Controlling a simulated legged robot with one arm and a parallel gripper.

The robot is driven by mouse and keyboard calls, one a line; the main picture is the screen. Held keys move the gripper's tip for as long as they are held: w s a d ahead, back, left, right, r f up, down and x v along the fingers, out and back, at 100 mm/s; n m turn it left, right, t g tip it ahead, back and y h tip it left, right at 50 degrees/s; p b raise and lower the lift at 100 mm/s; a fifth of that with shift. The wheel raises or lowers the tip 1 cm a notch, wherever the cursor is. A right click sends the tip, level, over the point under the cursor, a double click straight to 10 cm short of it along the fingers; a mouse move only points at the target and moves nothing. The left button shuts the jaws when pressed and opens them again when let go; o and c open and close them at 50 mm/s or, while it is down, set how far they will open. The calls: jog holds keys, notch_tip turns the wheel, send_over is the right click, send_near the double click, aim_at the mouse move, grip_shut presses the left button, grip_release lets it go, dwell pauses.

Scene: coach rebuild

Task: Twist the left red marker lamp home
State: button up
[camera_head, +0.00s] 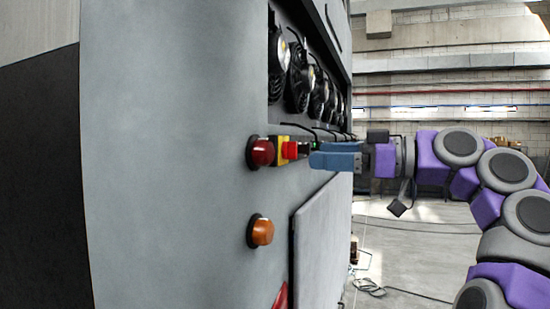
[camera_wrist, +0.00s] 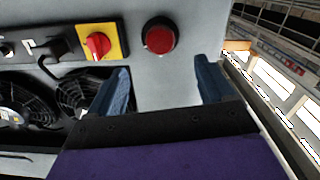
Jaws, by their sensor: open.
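The red marker lamp (camera_head: 261,152) is a round red dome in a dark ring on the grey coach panel, left of the yellow switch plate in the head view. It also shows in the wrist view (camera_wrist: 160,38), upper middle, beyond the fingertips and between their lines. Whether it sits flush or tilted in its ring I cannot tell. My gripper (camera_head: 312,160) has blue fingers and points left toward the panel in the head view. In the wrist view my gripper (camera_wrist: 164,72) is open, with nothing between the fingers. It stands apart from the lamp.
A red rotary switch (camera_wrist: 97,45) on a yellow plate sits beside the lamp, close to one finger. An orange lamp (camera_head: 261,231) is below the red one. Several black fans (camera_head: 300,78) fill the open bay above. A panel door (camera_head: 320,240) lies lower right.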

aim_at(271, 154)
jog(key=x, duration=1.1)
jog(key=shift+a+f+p, duration=0.1)
jog(key=shift+a+p, duration=0.05)
jog(key=shift+p, duration=0.25)
jog(key=shift+d, duration=0.6)
jog(key=shift+c, duration=0.7)
jog(key=shift+s, duration=0.15)
jog(key=c, duration=0.9)
